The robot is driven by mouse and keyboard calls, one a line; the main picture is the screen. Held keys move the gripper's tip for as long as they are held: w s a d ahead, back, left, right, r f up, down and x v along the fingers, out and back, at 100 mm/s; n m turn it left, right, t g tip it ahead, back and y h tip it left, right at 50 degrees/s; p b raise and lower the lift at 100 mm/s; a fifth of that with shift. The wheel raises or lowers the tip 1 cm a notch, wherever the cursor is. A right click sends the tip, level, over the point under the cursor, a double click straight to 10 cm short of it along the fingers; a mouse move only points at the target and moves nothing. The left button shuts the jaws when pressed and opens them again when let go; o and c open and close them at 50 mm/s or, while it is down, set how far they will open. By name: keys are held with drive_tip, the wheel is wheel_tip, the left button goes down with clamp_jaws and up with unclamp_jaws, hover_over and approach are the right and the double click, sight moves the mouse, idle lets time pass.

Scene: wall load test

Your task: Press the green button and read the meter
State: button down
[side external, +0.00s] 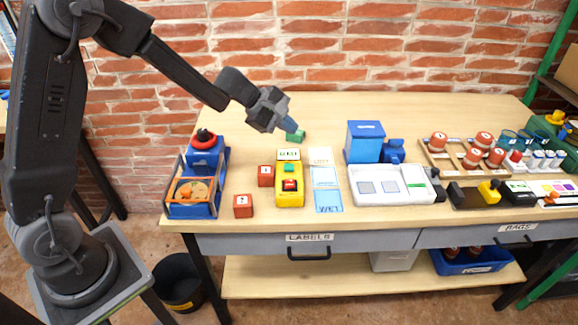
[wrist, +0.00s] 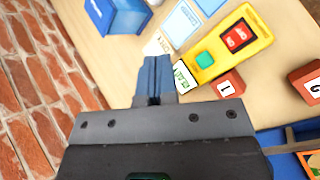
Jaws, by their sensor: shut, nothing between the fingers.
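The yellow meter box (side external: 290,200) stands on the bench left of centre. Its green button (side external: 289,168) is on its top face, with a red display (side external: 290,185) nearer the front edge. In the wrist view the yellow box (wrist: 221,51) lies right of my fingers, with the green button (wrist: 206,60) and red display (wrist: 237,36); the display marks are too small to read surely. My gripper (side external: 287,125) is shut and empty, behind the box and apart from the button. Its blue fingers (wrist: 154,76) also show in the wrist view.
Red blocks (side external: 243,206) and a blue tray (side external: 192,209) are left of the box. Blue cards (side external: 326,177), a blue bin (side external: 364,146) and a white case (side external: 408,196) are right.

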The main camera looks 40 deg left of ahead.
sight(288, 168)
drive_tip(key=shift+w+a+f+n, duration=0.3)
drive_tip(key=shift+f+n, duration=0.1)
drive_tip(key=shift+f, duration=0.15)
drive_tip(key=shift+f, duration=4.4)
drive_tip(key=shift+f, duration=0.1)
drive_tip(key=shift+f, duration=0.3)
drive_tip(key=shift+f, duration=0.45)
drive_tip(key=shift+r, duration=0.9)
